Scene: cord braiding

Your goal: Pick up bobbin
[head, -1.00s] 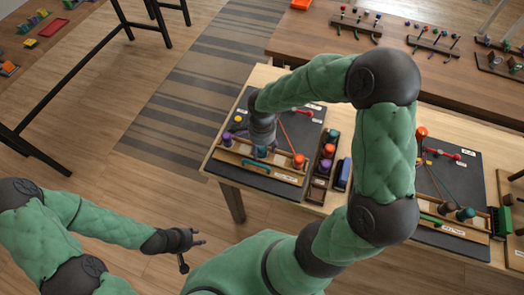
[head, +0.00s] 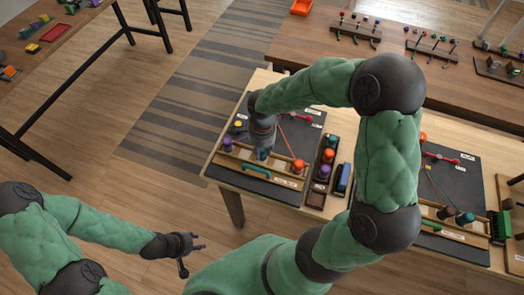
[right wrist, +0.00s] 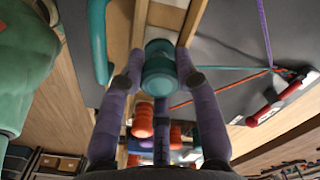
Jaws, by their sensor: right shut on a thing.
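A teal bobbin (head: 263,154) is at the wooden bobbin rack (head: 240,156) on the front of the left black braiding board. My right gripper (right wrist: 158,65) is shut on this bobbin; the right wrist view shows the teal bobbin (right wrist: 158,82) between its fingertips. I cannot tell whether the bobbin is clear of the rack. A purple bobbin (head: 227,145) stands to its left and an orange-red bobbin (head: 299,166) to its right. My left gripper (head: 192,254) is open and empty, low at the left, away from the table.
A dark tray (head: 315,195) with several coloured bobbins stands right of the board, beside a blue block (head: 343,178). A teal handle (head: 257,171) lies along the rack's front. A second board (head: 452,190) is at the right, partly behind my right arm.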

